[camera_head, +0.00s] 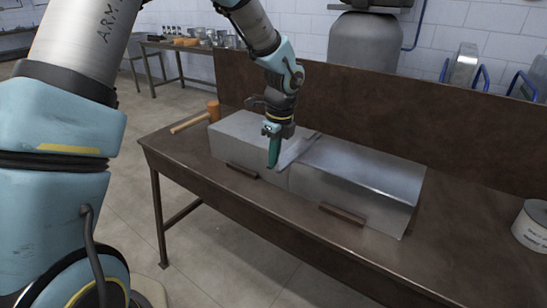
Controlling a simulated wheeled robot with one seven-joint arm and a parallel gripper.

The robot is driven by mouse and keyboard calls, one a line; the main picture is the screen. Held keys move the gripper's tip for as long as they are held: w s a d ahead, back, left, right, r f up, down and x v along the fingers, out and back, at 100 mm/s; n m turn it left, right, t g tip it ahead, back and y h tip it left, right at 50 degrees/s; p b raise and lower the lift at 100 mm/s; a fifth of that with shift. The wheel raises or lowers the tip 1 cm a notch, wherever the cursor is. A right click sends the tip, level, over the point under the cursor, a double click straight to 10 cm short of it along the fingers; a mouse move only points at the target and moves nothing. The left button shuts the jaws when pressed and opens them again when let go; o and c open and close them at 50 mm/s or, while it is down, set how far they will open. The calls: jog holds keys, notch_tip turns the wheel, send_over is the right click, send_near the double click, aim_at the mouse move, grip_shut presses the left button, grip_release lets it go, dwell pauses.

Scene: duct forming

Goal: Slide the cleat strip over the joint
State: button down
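Two grey sheet-metal duct sections lie end to end on the brown bench. The left duct section (236,136) and the right duct section (365,180) meet at a joint (289,180) near the middle. A thin, light metal strip (298,149), which looks like the cleat strip, runs along the top at the joint, slanting back to the right. My gripper (273,158) points down at the strip's near end, in front of the joint. Its teal fingers look close together, but I cannot tell whether they grip the strip. The fingertips partly hide the strip's near end.
Brown blocks (343,215) sit against the ducts' front base. A mallet (199,117) lies at the bench's left end. A white can (533,224) stands at the right. A tall brown back panel (340,105) rises behind the ducts. The bench's front strip is mostly clear.

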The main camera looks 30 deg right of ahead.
aim_at(289, 154)
jog(key=shift+w+d+p, duration=0.4)
jog(key=shift+w+d, duration=0.1)
jog(key=shift+d, duration=0.4)
jog(key=shift+w+d+p, duration=0.35)
jog(key=shift+w+d, duration=0.1)
jog(key=shift+d, duration=0.4)
jog(key=shift+d, duration=0.1)
jog(key=shift+w+d+p, duration=0.4)
jog(key=shift+w+d, duration=0.1)
jog(key=shift+d, duration=0.35)
jog(key=shift+w+d+p, duration=0.35)
jog(key=shift+w+d, duration=0.15)
jog(key=shift+d, duration=0.3)
jog(key=shift+w+d, duration=0.1)
jog(key=shift+d, duration=0.1)
jog(key=c, duration=1.5)
grip_release()
jog(key=shift+c, duration=0.2)
jog(key=o, duration=0.5)
jog(key=shift+o, duration=0.2)
jog(key=shift+r, duration=0.1)
